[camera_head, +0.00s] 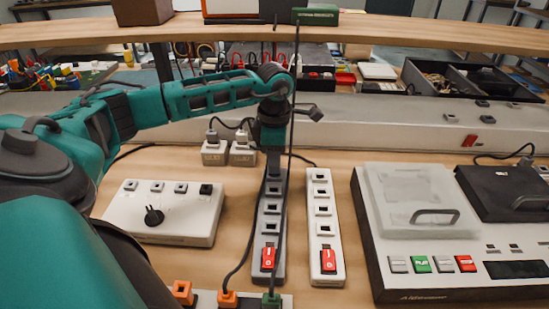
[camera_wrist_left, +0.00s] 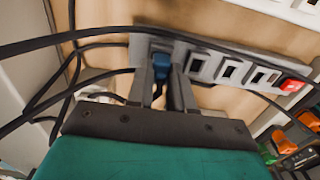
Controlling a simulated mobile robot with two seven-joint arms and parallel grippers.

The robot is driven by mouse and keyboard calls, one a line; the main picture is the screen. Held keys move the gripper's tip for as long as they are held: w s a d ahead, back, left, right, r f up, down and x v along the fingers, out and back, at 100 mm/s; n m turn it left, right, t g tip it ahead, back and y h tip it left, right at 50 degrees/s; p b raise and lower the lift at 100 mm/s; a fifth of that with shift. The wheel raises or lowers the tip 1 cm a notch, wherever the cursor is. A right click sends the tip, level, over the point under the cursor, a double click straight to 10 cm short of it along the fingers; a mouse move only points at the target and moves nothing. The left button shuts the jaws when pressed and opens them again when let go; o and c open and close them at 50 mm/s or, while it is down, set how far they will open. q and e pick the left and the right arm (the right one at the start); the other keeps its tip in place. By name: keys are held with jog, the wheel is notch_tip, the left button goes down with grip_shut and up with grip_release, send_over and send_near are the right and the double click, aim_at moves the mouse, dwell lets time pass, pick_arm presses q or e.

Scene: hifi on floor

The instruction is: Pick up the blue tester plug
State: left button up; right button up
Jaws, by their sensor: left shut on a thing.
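The blue tester plug (camera_wrist_left: 162,64) shows in the left wrist view between the fingers of my left gripper (camera_wrist_left: 161,84), which is shut on it. The plug is at the end of the grey power strip (camera_wrist_left: 207,66); I cannot tell whether it is fully seated in a socket. In the head view my left gripper (camera_head: 274,164) points down at the far end of the grey power strip (camera_head: 270,225), and the plug is hidden there. My right gripper is not in view.
A white power strip (camera_head: 322,215) lies just right of the grey one. A white tester box (camera_head: 165,210) stands left, and a device with a clear cover (camera_head: 412,200) right. Black cables cross close to my left gripper.

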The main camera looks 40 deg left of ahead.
pick_arm(q)
grip_shut()
